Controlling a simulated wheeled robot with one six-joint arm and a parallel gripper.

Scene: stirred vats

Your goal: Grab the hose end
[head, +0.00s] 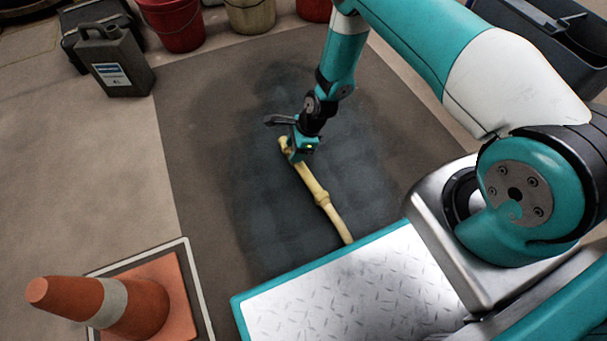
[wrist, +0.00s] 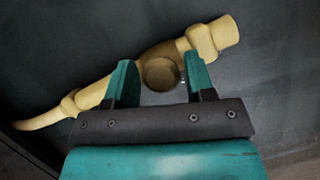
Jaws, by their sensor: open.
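A pale yellow hose (head: 318,190) lies on the dark floor patch, running from my gripper down to the edge of my base, where the rest is hidden. Its thick far end (head: 283,143) shows just left of my gripper (head: 297,158), and at upper right in the wrist view (wrist: 226,33). My gripper (wrist: 162,75) is open above the hose, near that end. A round stub (wrist: 161,73) on the hose shows between the two fingertips. The fingertips overlap the hose in the picture; I cannot tell whether they touch it.
An orange cone (head: 110,303) stands at lower left on a white-outlined square. A dark jerrycan (head: 115,65) stands at upper left. Buckets, including a red one (head: 172,25), line the back. A dark bin (head: 545,40) is at upper right. Floor around the hose is clear.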

